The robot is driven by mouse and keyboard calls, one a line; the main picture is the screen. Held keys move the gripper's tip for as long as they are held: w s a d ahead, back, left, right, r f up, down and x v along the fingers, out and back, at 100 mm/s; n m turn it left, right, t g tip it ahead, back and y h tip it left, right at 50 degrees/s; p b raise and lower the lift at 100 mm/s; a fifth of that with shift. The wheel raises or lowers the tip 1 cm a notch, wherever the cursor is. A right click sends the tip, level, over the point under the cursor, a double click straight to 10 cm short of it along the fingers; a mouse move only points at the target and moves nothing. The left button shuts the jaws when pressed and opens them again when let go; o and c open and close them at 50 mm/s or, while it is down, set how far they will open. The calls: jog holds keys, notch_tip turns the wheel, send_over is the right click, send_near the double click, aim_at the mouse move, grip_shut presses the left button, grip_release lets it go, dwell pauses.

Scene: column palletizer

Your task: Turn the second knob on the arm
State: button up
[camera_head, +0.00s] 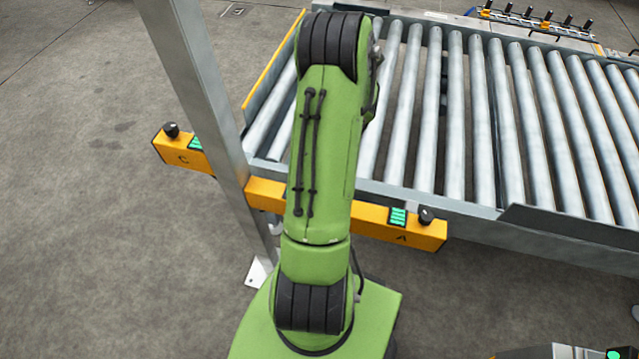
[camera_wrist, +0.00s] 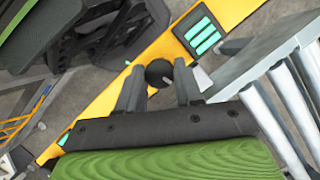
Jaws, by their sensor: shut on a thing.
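A yellow arm (camera_head: 396,224) runs along the near end of the roller conveyor. One black knob (camera_head: 171,129) sits at its left end by the letter C, and another black knob (camera_head: 425,215) sits at its right end by the letter A. My green arm hides the middle of the yellow arm and my gripper in the head view. In the wrist view, my gripper (camera_wrist: 159,68) is shut on a round black knob (camera_wrist: 158,73) with a pale pointer mark. The knob's letter is not visible there.
The roller conveyor (camera_head: 455,110) fills the right side. A grey metal post (camera_head: 207,85) stands close left of my arm. A green display (camera_wrist: 202,36) lies near the gripped knob. Open concrete floor is at left.

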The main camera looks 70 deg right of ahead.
dwell(0.4)
jog(key=o, duration=1)
jog(key=p+v, duration=0.4)
jog(key=v, duration=1.1)
jog(key=shift+r+p, duration=0.3)
jog(key=shift+r, duration=0.1)
